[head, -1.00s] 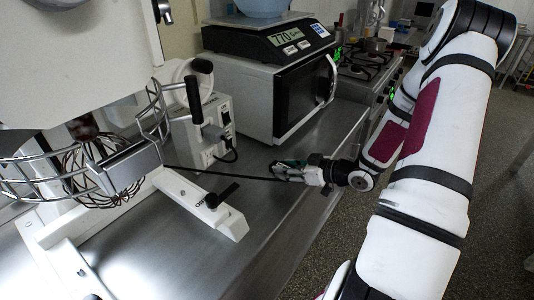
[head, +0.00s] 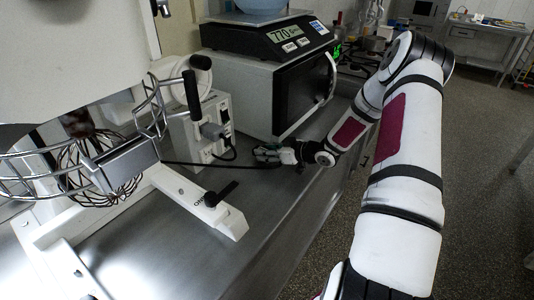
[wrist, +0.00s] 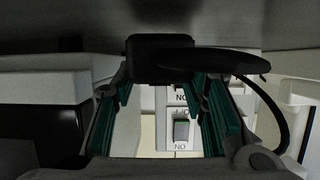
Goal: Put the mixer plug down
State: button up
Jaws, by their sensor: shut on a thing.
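The black mixer plug (wrist: 160,58) is at the fingertips of my gripper (wrist: 165,90) in the wrist view, with a thick black cord leading off to the right. My gripper (head: 266,153) is shut on the plug, low over the steel table between the power box and the front edge. In the head view the plug is too small to make out, but its cord (head: 215,166) runs left from my gripper to the white mixer (head: 60,60). I cannot tell whether the plug touches the table.
A microwave (head: 250,95) with a scale (head: 270,40) on top stands behind. The steel table (head: 270,205) is clear in front.

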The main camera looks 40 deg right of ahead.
jog(key=shift+f, duration=0.3)
jog(key=shift+f, duration=0.15)
jog(key=o, duration=1.3)
